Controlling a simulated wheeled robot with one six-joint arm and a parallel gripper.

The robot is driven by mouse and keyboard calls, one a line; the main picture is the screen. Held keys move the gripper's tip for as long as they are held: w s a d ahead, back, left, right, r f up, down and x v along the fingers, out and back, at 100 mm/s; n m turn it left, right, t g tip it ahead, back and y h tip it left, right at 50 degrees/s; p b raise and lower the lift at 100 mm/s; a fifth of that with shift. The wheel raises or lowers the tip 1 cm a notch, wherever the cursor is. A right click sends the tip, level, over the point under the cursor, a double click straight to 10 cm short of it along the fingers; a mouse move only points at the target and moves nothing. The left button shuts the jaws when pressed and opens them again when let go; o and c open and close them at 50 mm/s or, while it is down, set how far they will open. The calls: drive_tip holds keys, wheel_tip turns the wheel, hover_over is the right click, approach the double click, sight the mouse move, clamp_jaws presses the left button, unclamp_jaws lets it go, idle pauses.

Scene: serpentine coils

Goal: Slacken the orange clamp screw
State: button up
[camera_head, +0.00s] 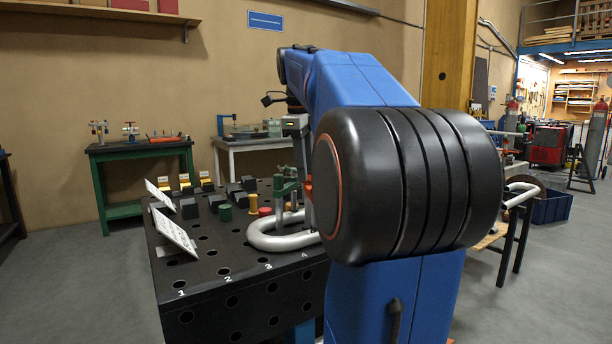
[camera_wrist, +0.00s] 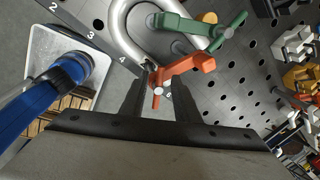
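The orange clamp (camera_wrist: 188,67) sits by the bent silver tube (camera_wrist: 133,38) in the wrist view. Its orange screw (camera_wrist: 156,101), with a pale round end, points back between my fingers. My gripper (camera_wrist: 160,82) is open, with its two dark fingers on either side of the screw and a visible gap around it. Whether a finger touches the clamp, I cannot tell. In the head view the tube (camera_head: 284,241) shows on the table, and a small red-orange part (camera_head: 308,186) shows beside my arm. My arm hides most of the clamp and the fingers there.
A green clamp (camera_wrist: 205,29) stands on the tube close to the orange one. Yellow and white parts (camera_wrist: 296,76) lie at the wrist view's right.

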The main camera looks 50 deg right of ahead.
drive_tip(key=shift+w+d+f, duration=0.1)
drive_tip(key=shift+d+f, duration=0.1)
drive_tip(key=shift+f, duration=1)
drive_tip(key=shift+c, duration=0.4)
clamp_jaws()
drive_tip(key=shift+n, duration=0.4)
